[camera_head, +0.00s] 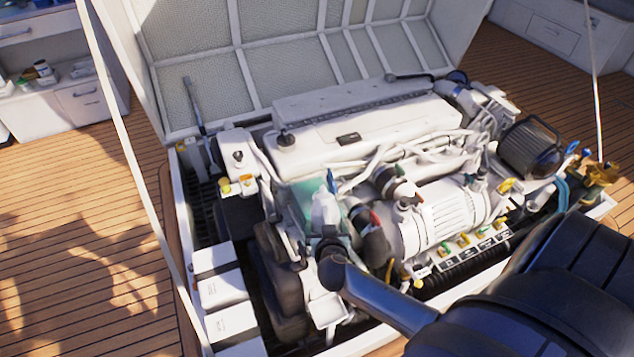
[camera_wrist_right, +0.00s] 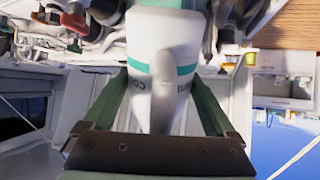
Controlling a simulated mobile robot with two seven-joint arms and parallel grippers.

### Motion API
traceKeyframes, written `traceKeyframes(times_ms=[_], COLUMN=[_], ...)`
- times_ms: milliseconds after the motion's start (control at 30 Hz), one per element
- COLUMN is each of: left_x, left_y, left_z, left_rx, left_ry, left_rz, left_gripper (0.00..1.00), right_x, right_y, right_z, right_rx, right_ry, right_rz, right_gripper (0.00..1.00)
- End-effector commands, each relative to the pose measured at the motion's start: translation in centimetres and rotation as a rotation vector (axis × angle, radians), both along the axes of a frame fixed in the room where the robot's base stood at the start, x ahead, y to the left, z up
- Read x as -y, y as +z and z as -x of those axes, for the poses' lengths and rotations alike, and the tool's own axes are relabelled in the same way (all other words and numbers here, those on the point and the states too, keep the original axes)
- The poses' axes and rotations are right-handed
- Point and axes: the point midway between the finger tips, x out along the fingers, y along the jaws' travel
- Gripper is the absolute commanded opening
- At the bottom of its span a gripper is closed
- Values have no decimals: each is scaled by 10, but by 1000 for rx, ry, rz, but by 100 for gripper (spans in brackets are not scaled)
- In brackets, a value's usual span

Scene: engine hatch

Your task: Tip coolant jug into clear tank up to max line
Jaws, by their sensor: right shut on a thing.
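The coolant jug (camera_head: 325,208) is white and small in the head view, in front of the engine. In the right wrist view the jug (camera_wrist_right: 152,48) shows a teal band, part of its lettering and its handle. My right gripper (camera_wrist_right: 160,88) is shut on the jug, with a finger on either side of the handle; in the head view the gripper (camera_head: 329,238) is partly hidden by its own wrist. A pale teal, see-through shape (camera_head: 303,193) beside the jug looks like the clear tank. Its max line and liquid level cannot be made out. My left gripper is not in view.
The white engine (camera_head: 370,135) fills the hatch behind the jug, with hoses and pipes close on the right. White battery-like boxes (camera_head: 222,290) stand at the left. The raised hatch lid (camera_head: 270,50) is behind. Wooden deck (camera_head: 75,230) lies clear at the left.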

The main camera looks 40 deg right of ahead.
Motion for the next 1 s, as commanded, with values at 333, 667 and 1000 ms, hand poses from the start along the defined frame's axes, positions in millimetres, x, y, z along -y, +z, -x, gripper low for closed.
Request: traceKeyframes(times_ms=[333,667,1000], left_x=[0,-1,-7], left_y=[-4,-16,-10], left_z=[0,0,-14], left_rx=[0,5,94], left_ry=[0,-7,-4], left_rz=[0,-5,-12], left_gripper=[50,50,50], right_x=[-2,-3,-2], right_y=[5,11,37], right_z=[3,4,3], right_rx=[28,109,214], right_ry=[-1,-1,0], right_rz=[16,67,138], right_gripper=[0,0,0])
